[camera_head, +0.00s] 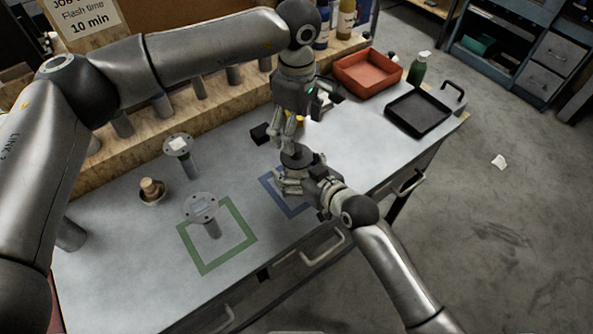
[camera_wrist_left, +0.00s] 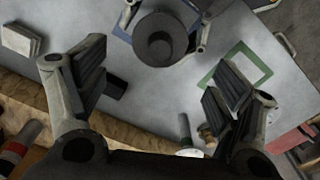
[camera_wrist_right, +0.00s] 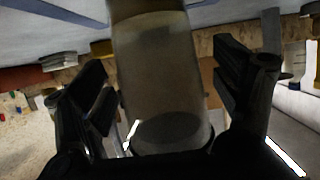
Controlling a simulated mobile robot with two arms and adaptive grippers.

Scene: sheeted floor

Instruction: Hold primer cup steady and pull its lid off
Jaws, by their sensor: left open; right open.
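The primer cup stands near the blue outline (camera_head: 270,187), largely hidden by my grippers in the head view. Its dark round lid (camera_head: 296,154) has a raised knob and also shows from above in the left wrist view (camera_wrist_left: 150,25). My left gripper (camera_head: 289,136) is open above the lid, pointing down, with nothing between its fingers. My right gripper (camera_head: 291,185) is open around the cup from the front. In the right wrist view the pale grey cup body (camera_wrist_right: 158,75) stands between its spread fingers. Whether they touch it cannot be told.
A flanged metal post (camera_head: 202,207) stands in the green outline (camera_head: 242,218), another (camera_head: 178,146) behind it. A brown stopper-like piece (camera_head: 152,188) and a black block (camera_head: 260,133) are nearby. An orange bin (camera_head: 367,75) and black tray (camera_head: 418,110) are at the far right.

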